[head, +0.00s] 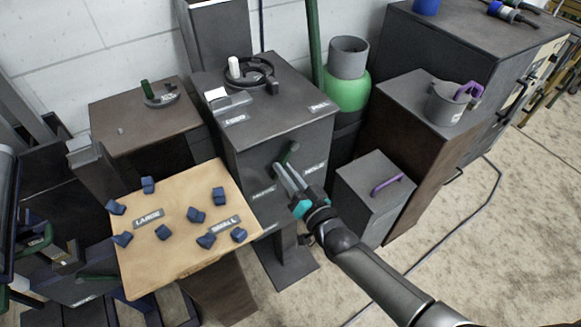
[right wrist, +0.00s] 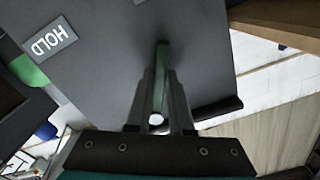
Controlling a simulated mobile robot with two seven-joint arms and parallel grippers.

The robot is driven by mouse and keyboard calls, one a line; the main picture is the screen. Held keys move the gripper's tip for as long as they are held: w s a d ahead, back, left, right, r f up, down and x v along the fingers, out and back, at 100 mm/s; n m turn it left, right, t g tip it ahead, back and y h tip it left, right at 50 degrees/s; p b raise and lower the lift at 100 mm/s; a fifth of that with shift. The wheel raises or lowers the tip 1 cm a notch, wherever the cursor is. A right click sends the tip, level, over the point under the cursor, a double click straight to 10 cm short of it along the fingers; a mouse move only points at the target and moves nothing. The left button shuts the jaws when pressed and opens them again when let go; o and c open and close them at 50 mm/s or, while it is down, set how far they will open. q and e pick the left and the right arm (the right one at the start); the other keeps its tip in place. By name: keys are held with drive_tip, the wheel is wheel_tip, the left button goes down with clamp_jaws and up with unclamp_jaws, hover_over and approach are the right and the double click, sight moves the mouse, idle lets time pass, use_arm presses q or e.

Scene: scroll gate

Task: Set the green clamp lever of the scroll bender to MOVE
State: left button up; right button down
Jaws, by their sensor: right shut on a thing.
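The scroll bender (head: 270,125) is a dark box with a scroll former on top. Its green clamp lever (head: 288,154) is on the front face, between two small labels, its upper end tilted to the right. My right gripper (head: 280,168) is shut on the lever, which also shows edge-on between the fingers in the right wrist view (right wrist: 162,62). The HOLD label (right wrist: 49,41) appears upside down in the right wrist view. The fingers hide part of the lever. My left gripper is not seen.
A wooden board (head: 180,255) with several blue blocks stands at the front left. A small dark box with a purple handle (head: 388,184) stands to the right. A grey pot (head: 446,104) sits on a taller cabinet. A green vessel (head: 347,92) stands behind.

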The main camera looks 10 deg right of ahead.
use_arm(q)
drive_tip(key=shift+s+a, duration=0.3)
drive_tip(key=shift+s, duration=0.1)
use_arm(e)
drive_tip(key=shift+s+a+r+m, duration=0.2)
drive_tip(key=shift+a+m, duration=0.15)
drive_tip(key=shift+m, duration=0.25)
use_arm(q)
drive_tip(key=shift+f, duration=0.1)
use_arm(e)
drive_tip(key=c, duration=0.8)
unclamp_jaws()
use_arm(q)
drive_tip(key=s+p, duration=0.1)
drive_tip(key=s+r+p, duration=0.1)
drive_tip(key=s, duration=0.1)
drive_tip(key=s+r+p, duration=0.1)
drive_tip(key=p, duration=0.1)
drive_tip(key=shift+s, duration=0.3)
use_arm(e)
drive_tip(key=v, duration=1.5)
